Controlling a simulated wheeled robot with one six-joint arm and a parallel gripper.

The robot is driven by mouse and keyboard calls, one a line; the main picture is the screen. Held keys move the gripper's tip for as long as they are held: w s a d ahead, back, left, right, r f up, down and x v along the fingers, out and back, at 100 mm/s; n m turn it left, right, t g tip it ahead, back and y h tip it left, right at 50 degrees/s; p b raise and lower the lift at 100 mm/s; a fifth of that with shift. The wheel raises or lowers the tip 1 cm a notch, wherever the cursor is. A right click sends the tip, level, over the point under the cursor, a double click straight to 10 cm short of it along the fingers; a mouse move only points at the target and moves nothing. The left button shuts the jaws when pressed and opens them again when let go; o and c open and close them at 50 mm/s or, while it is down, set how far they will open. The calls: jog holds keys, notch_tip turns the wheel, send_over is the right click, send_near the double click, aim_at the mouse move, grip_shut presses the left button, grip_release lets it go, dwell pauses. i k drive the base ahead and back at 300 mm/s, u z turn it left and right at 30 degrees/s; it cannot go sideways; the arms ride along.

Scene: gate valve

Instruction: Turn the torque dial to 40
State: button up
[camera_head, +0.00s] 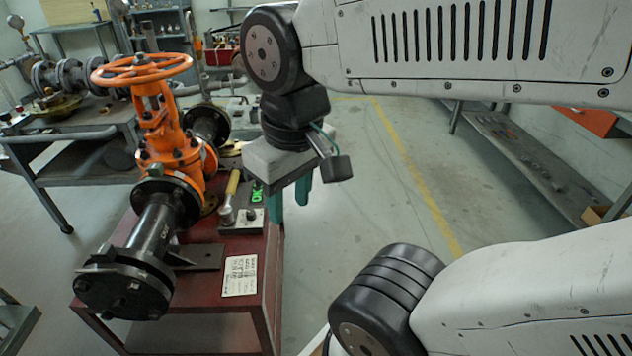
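A small grey control box (242,224) sits on the red bench, at the right of the orange valve. It has a lit green display (257,192) that seems to read "OK". A small round knob (250,214) on its face looks like the torque dial; its setting is too small to read. My gripper (289,205) points down with two teal fingers, just right of the box and past the bench's right edge in the picture. The fingers are apart with nothing visible between them. The gripper body partly hides the area behind the box.
The orange gate valve (160,125) with its handwheel (141,70) and black flanged pipe (150,235) stands on the red bench (215,285). A yellow-handled tool (232,184) stands beside the box. A white label plate (241,275) lies in front. Floor (385,195) at the right is clear.

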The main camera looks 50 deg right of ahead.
aim_at(250, 213)
jog(key=z, duration=1.75)
jog(key=k, duration=0.85)
jog(key=u, duration=1.05)
jog(key=i, duration=0.95)
jog(key=z, duration=0.05)
jog(key=k, duration=0.35)
jog(key=u, duration=0.65)
jog(key=i, duration=0.45)
jog(key=z, duration=0.8)
